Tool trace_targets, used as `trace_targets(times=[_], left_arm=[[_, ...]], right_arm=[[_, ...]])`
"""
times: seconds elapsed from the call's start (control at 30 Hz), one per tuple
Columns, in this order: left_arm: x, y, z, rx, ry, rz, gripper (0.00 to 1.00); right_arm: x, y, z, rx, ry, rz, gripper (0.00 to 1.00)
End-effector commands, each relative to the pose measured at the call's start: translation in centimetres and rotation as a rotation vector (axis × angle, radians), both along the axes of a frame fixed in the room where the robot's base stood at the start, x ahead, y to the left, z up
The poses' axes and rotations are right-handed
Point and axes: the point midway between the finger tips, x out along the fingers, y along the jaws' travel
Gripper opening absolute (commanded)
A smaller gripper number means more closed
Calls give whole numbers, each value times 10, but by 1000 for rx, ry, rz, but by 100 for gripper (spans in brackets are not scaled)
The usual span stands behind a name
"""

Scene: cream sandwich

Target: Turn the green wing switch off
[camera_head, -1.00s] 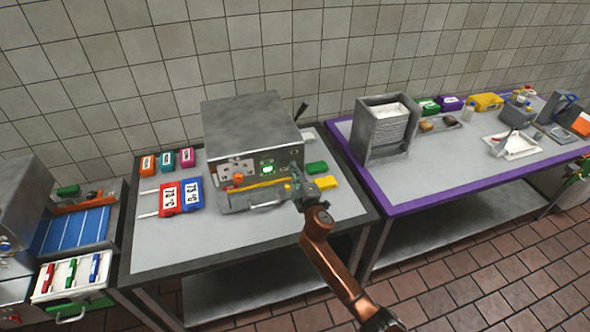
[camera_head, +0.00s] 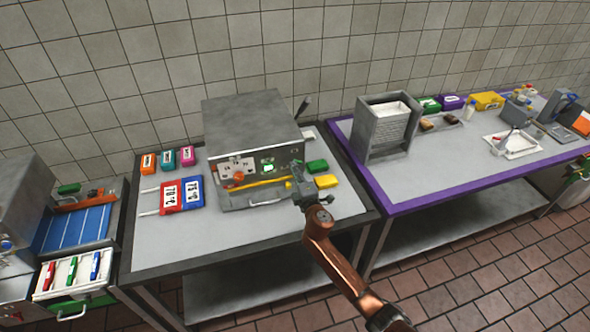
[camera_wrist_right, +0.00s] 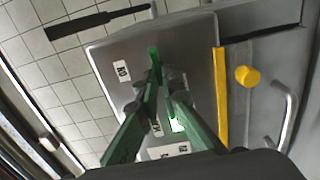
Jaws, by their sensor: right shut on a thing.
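A grey box-shaped machine (camera_head: 252,124) stands on the table, with controls on its front panel. My right gripper (camera_head: 295,174) is at the right part of that panel. In the right wrist view its two green-grey fingers (camera_wrist_right: 160,78) come together on a bright green piece (camera_wrist_right: 153,56), which looks like the green wing switch, beside a label that seems to read ON. The fingers hide much of the switch, so its exact angle is hard to tell. A lit green-white indicator (camera_head: 268,167) shows on the panel, left of the gripper. My left gripper is not in view.
An orange knob (camera_head: 238,177) and a yellow bar (camera_head: 262,186) are on the machine's front. Green (camera_head: 317,166) and yellow (camera_head: 326,181) blocks lie close right of the gripper. Red (camera_head: 172,196) and blue (camera_head: 193,193) panels lie at the left. The table's front is clear.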

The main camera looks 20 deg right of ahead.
Motion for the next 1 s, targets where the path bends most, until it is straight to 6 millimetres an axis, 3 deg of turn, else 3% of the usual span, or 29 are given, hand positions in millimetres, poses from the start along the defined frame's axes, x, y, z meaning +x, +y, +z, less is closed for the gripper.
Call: trace_targets(times=[0.1,0.13,0.37,0.67,0.83,1.0], left_arm=[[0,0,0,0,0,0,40],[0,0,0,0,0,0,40],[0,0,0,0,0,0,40],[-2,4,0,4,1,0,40],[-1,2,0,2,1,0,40],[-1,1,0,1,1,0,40]], right_arm=[[-1,2,-3,-1,3,3,0],[-1,1,-3,-1,3,3,8],[0,1,-2,0,2,1,24],[-2,0,-1,1,1,1,24],[-18,-1,-1,2,1,0,24],[-53,-2,-2,2,2,1,24]])
